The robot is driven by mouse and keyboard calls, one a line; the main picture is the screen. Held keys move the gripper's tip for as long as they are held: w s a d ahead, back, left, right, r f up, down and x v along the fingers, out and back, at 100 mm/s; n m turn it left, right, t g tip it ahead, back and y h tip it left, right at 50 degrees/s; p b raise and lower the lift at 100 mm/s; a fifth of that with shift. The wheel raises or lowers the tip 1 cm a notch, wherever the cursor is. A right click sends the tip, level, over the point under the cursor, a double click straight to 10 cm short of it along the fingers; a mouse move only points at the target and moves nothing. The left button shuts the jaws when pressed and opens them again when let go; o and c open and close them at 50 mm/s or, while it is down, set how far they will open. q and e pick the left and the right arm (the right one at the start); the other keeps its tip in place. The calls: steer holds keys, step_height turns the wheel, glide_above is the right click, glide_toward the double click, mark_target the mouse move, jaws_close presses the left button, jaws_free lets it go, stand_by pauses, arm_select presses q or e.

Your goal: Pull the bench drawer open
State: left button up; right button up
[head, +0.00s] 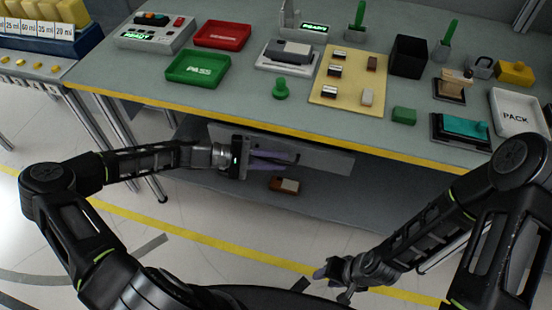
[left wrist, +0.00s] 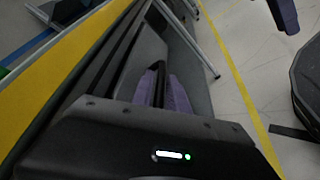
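The bench drawer's grey front (head: 328,161) shows below the bench's yellow edge in the head view. No inside of the drawer is visible. My left gripper (head: 292,158) is at this front. In the left wrist view its two purple fingers (left wrist: 163,92) stand close on either side of a narrow dark bar, which looks like the drawer handle (left wrist: 160,84). The fingers look shut on it, though contact is partly hidden. My right gripper (head: 328,284) is low in front of the bench, away from the drawer, with its fingers apart and empty.
The bench top (head: 225,95) carries red and green trays (head: 198,69), a tan board (head: 350,80) and other parts. A brown and white block (head: 284,184) lies below the drawer front. Bench legs (head: 145,165) stand left. Floor in front is clear.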

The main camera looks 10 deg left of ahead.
arm_select(q)
jaws_close()
stand_by(1.4)
